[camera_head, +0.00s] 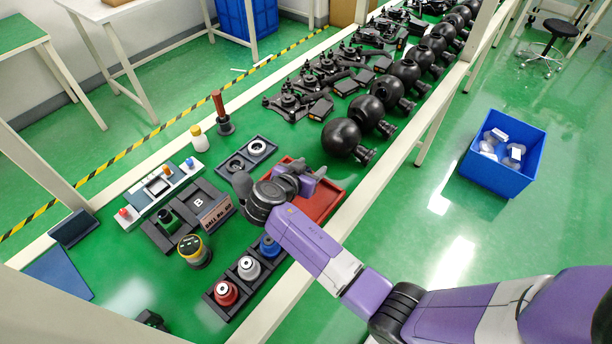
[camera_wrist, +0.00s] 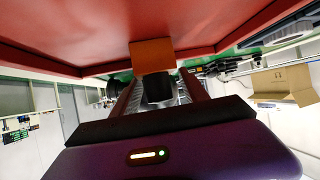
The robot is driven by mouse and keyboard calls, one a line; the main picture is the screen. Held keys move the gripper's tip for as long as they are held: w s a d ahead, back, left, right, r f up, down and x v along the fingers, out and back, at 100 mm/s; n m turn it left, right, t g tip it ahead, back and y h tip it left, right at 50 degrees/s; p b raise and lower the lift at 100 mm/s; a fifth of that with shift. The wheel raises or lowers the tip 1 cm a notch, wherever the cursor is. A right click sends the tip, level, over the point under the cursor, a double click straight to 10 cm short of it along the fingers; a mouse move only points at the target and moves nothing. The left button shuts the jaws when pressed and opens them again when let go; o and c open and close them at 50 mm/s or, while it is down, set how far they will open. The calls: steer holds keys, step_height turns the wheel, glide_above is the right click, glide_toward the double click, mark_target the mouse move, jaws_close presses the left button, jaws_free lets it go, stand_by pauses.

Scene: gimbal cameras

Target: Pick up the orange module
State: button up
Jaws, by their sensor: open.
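An orange module (camera_wrist: 152,55) shows in the wrist view as a small block against the red tray (camera_wrist: 70,30). It lies just ahead of my gripper (camera_wrist: 160,80), whose two fingers stand apart on either side of a dark piece behind the block. I cannot tell whether the fingers touch the module. In the head view my gripper (camera_head: 291,172) is over the left part of the red tray (camera_head: 326,203). My arm and gripper cover much of that tray there, and I cannot make out the module.
A black rack (camera_head: 219,290) with red, white and blue-topped pieces stands in front of the tray. A dark two-hole holder (camera_head: 236,165) is left of it. Black round-ended parts (camera_head: 342,137) line the bench behind. A blue bin (camera_head: 505,180) stands on the floor at right.

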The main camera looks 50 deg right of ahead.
steer(key=shift+d, duration=0.1)
jaws_close()
stand_by(0.4)
